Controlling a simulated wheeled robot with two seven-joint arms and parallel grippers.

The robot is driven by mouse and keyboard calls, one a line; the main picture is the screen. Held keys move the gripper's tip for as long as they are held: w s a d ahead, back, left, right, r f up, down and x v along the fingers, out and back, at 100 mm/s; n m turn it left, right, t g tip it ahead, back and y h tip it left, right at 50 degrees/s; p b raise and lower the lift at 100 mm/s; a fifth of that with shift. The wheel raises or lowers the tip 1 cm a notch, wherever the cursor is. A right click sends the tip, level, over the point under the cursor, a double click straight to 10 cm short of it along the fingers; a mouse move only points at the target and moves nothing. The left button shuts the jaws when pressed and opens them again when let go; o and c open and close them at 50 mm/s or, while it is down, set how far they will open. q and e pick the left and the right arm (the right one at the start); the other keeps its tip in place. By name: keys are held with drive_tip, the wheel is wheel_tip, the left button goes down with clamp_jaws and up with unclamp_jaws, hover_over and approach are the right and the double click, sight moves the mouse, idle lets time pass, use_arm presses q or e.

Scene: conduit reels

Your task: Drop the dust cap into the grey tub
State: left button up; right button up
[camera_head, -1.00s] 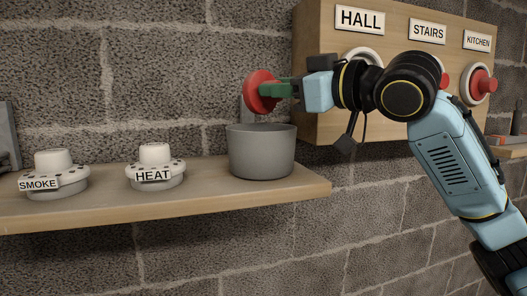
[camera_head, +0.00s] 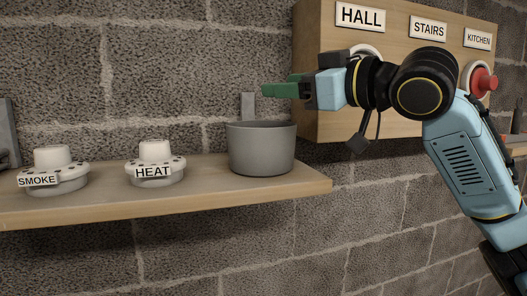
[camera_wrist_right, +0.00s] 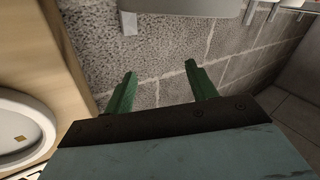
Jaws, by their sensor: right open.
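The grey tub (camera_head: 262,152) stands upright at the right end of the wooden shelf. My right gripper (camera_head: 268,89) is above the tub's rim, with its green fingers pointing left. In the right wrist view its fingers (camera_wrist_right: 160,68) are apart with nothing between them. No red dust cap shows in the gripper or on the shelf; the tub's inside is hidden by its front wall, so I cannot see the cap. A different red cap (camera_head: 484,80) sits at the KITCHEN outlet. My left gripper is not in view.
SMOKE (camera_head: 52,172) and HEAT (camera_head: 155,165) detectors stand on the wooden shelf (camera_head: 100,212), left of the tub. A wooden box (camera_head: 315,60) with HALL, STAIRS and KITCHEN labels is on the wall at the right. My right arm covers part of its front.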

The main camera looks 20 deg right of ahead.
drive_tip(key=b+v, duration=0.3)
drive_tip(key=v, duration=0.8)
drive_tip(key=shift+s+d, duration=0.25)
drive_tip(key=shift+s, duration=0.1)
drive_tip(key=shift+f, duration=0.1)
